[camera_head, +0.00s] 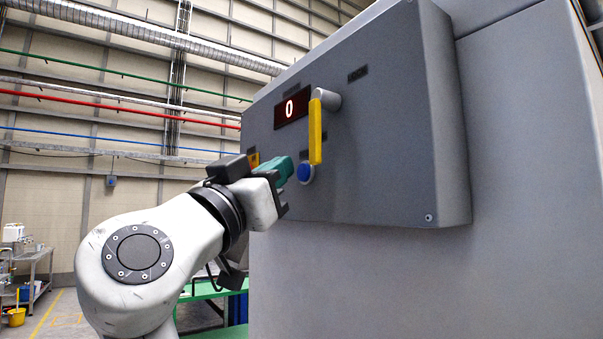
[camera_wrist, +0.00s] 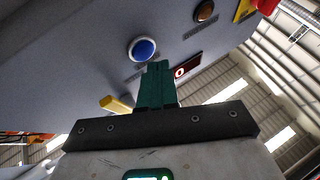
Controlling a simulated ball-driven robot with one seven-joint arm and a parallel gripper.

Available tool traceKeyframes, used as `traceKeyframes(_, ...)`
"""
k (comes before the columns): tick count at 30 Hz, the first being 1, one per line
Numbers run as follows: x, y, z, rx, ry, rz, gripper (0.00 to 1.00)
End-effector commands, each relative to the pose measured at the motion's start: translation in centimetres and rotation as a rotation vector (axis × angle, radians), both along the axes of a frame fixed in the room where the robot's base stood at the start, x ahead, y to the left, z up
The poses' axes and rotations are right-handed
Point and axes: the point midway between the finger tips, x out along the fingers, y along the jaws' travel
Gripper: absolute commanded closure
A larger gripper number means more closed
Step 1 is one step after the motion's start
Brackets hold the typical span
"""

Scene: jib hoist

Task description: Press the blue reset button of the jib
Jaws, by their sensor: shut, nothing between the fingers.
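The blue reset button (camera_head: 305,173) sits on the front of the grey control box (camera_head: 385,120), just below the yellow lever. In the wrist view the blue button (camera_wrist: 144,48) is round with a pale ring and lies fully in sight just beyond my fingertips. My gripper (camera_head: 288,167) has teal fingers that are shut and empty, pointing at the panel just left of the button. I see no contact, though the exact depth gap is unclear.
A yellow lever (camera_head: 316,132) stands out close above the button. A red display (camera_head: 291,108) reads 0. An amber button (camera_wrist: 204,11) and a red knob on yellow (camera_wrist: 266,5) show in the wrist view. A green table (camera_head: 205,291) stands below.

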Motion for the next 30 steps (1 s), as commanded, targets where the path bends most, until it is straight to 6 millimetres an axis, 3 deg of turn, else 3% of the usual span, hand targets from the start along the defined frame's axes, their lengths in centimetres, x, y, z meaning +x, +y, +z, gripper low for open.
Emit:
traceKeyframes(5,-0.2,0.3,0.0,-0.001,-0.001,0.001,1.00)
traceKeyframes(21,-2.7,4.0,0.0,-0.001,-0.001,0.002,1.00)
traceKeyframes(30,-2.8,4.2,0.0,-0.001,-0.001,0.000,1.00)
